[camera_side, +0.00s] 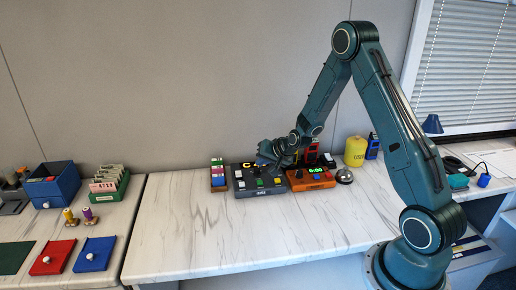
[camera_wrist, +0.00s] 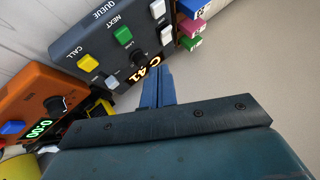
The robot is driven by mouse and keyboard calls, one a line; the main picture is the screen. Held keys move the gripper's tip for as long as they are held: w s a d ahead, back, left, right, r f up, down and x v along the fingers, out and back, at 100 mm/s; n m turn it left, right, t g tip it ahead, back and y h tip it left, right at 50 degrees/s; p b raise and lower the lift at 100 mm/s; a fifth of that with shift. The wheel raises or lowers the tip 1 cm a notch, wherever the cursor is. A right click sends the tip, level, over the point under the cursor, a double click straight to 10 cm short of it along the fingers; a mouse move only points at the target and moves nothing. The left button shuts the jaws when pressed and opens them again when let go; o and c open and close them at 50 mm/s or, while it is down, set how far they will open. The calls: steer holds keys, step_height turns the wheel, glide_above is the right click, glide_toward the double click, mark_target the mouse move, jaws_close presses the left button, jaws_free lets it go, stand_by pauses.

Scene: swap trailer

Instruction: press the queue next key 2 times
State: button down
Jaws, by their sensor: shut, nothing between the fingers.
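The dark grey queue box (camera_side: 243,192) stands on the white marbled counter and shows large in the wrist view (camera_wrist: 88,40). In the wrist view it has a yellow key (camera_wrist: 88,62) by the word CALL, a green key (camera_wrist: 123,36) by the word NEXT, and a white key (camera_wrist: 157,8). Its lit display (camera_wrist: 147,72) reads C 41. My gripper (camera_wrist: 157,72) is shut and empty, its fingertips by the display end of the box, apart from the green key. In the side view my gripper (camera_side: 268,158) is over the back of the box; contact cannot be told.
An orange timer box (camera_side: 312,185) reading 0:00 stands right of the queue box, with a bell (camera_side: 344,176) beyond it. A stack of coloured tabs (camera_side: 218,174) stands to the left. A yellow canister (camera_side: 355,151) is behind right. The front counter (camera_side: 220,235) is clear.

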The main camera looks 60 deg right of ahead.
mark_target(262, 183)
stand_by(0.4)
step_height(262, 183, up, 4)
steer(key=shift+f, duration=0.1)
steer(key=shift+f, duration=0.2)
stand_by(0.5)
steer(key=shift+f, duration=4.2)
steer(key=shift+f, duration=0.15)
steer(key=shift+f, duration=0.3)
